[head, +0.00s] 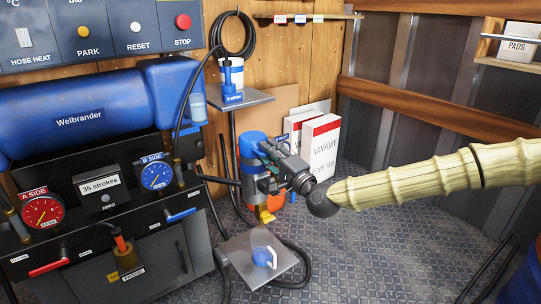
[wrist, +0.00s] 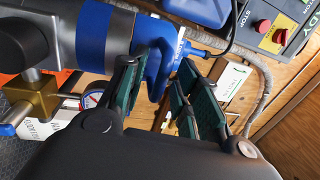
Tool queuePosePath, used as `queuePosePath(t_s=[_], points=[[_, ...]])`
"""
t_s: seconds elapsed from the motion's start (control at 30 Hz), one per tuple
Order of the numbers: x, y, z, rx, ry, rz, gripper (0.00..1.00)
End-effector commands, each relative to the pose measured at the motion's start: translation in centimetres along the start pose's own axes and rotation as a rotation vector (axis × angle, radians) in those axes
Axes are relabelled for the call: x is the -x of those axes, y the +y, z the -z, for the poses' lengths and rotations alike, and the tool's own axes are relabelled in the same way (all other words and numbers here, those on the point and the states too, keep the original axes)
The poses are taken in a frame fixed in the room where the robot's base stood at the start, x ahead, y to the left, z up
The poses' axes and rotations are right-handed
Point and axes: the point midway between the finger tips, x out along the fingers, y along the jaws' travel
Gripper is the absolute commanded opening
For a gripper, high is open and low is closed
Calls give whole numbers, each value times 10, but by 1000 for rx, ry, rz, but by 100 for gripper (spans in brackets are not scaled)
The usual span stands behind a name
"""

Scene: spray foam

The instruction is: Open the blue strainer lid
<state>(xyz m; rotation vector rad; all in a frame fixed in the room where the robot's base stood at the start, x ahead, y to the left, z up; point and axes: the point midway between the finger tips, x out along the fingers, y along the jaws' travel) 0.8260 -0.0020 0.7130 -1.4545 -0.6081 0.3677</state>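The blue strainer lid (head: 252,143) sits on top of a grey upright strainer body (head: 254,178) in the head view. In the wrist view the lid (wrist: 104,38) fills the upper middle, and a blue lug (wrist: 158,68) sticks out from its side towards my gripper. My gripper (head: 270,155) is at the lid's right side. In the wrist view its green-padded fingers (wrist: 160,85) are apart, with the lug between their tips. I cannot tell whether either pad touches it. My gripper hides part of the lid and body in the head view.
A grey shelf (head: 240,99) with a white and blue container stands above the strainer. A lower tray (head: 240,250) holds a blue-and-clear cup. Brass fittings and a gauge (wrist: 93,98) are beside the strainer. White boxes (head: 321,150) stand behind my gripper.

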Motion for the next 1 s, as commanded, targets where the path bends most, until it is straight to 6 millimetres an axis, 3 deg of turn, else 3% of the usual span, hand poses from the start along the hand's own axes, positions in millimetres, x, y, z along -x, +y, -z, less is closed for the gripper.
queuePosePath(t_s=[0.3, 0.47, 1.0], points=[[-2, 0, 1, 0, 1, 0, 30], [-1, 0, 1, 0, 1, 0, 1], [-4, -10, 1, 3, 2, -28, 0]])
